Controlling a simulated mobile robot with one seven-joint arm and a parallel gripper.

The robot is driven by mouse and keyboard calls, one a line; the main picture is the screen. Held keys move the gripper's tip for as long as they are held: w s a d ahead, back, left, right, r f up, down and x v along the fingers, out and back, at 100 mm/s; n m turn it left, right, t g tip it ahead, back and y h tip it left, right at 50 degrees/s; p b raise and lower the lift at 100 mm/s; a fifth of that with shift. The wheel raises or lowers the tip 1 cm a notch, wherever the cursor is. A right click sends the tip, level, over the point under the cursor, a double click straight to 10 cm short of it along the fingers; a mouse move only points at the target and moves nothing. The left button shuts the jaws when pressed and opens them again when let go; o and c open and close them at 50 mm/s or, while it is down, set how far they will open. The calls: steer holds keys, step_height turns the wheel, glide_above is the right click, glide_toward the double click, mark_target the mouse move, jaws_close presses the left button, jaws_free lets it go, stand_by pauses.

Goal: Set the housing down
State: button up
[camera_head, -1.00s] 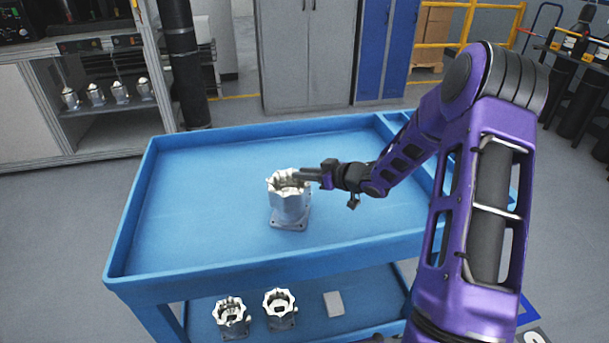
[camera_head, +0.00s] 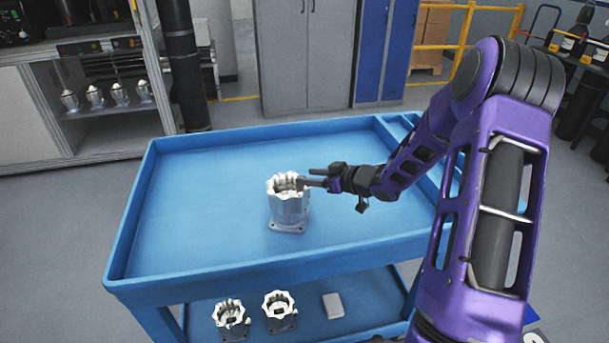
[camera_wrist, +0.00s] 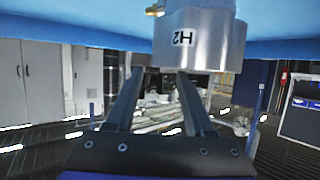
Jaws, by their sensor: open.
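The silver housing (camera_head: 289,207) stands upright on the top shelf of the blue cart (camera_head: 200,246), its square flange down on the surface. In the wrist view the housing (camera_wrist: 205,45) appears upside down, with an "H2" label on its side. My gripper (camera_head: 312,178) is at the right of the housing's upper rim. Its two fingers (camera_wrist: 162,75) are spread apart in the wrist view, and the housing's rim end shows near their tips. I see nothing held between them.
Two similar housings (camera_head: 232,318) (camera_head: 279,309) and a small grey block (camera_head: 333,305) are on the cart's lower shelf. Several housings (camera_head: 108,95) stand in the cabinet at left. The top shelf is clear around the housing.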

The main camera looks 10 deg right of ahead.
steer(key=p+v, duration=0.1)
steer(key=v, duration=0.8)
steer(key=shift+s+r, duration=0.1)
